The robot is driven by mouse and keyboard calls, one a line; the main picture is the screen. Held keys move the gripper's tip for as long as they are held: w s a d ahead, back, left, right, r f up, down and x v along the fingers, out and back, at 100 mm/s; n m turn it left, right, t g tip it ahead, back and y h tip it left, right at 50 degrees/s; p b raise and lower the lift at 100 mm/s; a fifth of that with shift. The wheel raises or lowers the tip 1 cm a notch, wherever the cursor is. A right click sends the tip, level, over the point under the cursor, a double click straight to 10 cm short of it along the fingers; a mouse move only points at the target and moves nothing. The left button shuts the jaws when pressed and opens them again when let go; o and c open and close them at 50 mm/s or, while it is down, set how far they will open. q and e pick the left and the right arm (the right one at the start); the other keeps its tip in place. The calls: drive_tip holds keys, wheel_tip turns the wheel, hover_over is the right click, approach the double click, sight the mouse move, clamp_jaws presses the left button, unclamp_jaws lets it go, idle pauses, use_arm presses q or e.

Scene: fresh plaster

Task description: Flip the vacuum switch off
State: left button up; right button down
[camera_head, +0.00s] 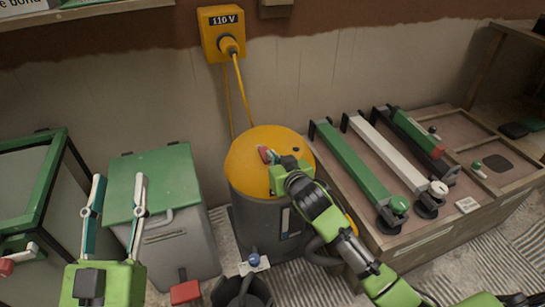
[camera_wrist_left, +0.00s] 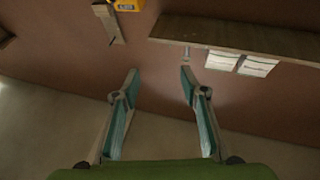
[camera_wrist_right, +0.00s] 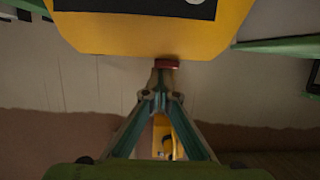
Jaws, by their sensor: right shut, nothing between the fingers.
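The vacuum (camera_head: 248,150) is a dark grey drum with a yellow top, standing on the floor by the wall. A small red switch (camera_head: 264,153) sits on its yellow top; it also shows in the right wrist view (camera_wrist_right: 167,63). I cannot tell which way the switch is set. My right gripper (camera_head: 273,160) is shut and empty, its fingertips (camera_wrist_right: 160,90) right by the switch; I cannot tell whether they touch it. The gripper partly covers the yellow top in the head view. My left gripper (camera_head: 119,182) is open and empty, held up left of the vacuum.
A yellow 110 V socket box (camera_head: 221,33) on the wall has a yellow cable (camera_head: 243,92) hanging to the vacuum. A green-lidded grey bin (camera_head: 165,240) stands left.

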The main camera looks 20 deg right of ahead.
use_arm(q)
drive_tip(key=shift+s+r, duration=0.15)
drive_tip(key=shift+r, duration=0.25)
drive_tip(key=shift+f, duration=0.1)
use_arm(e)
drive_tip(key=shift+r+p, duration=0.2)
drive_tip(key=shift+p, duration=0.25)
drive_tip(key=shift+r+p, duration=0.3)
drive_tip(key=shift+p, duration=0.05)
drive_tip(key=shift+r, duration=0.15)
drive_tip(key=shift+r+p, duration=0.1)
drive_tip(key=shift+p, duration=0.3)
use_arm(q)
wheel_tip(320, 180, down, 11)
drive_tip(key=w+a+g+y, duration=0.1)
drive_tip(key=g+y, duration=0.1)
drive_tip(key=g, duration=0.3)
drive_tip(key=shift+w, duration=0.3)
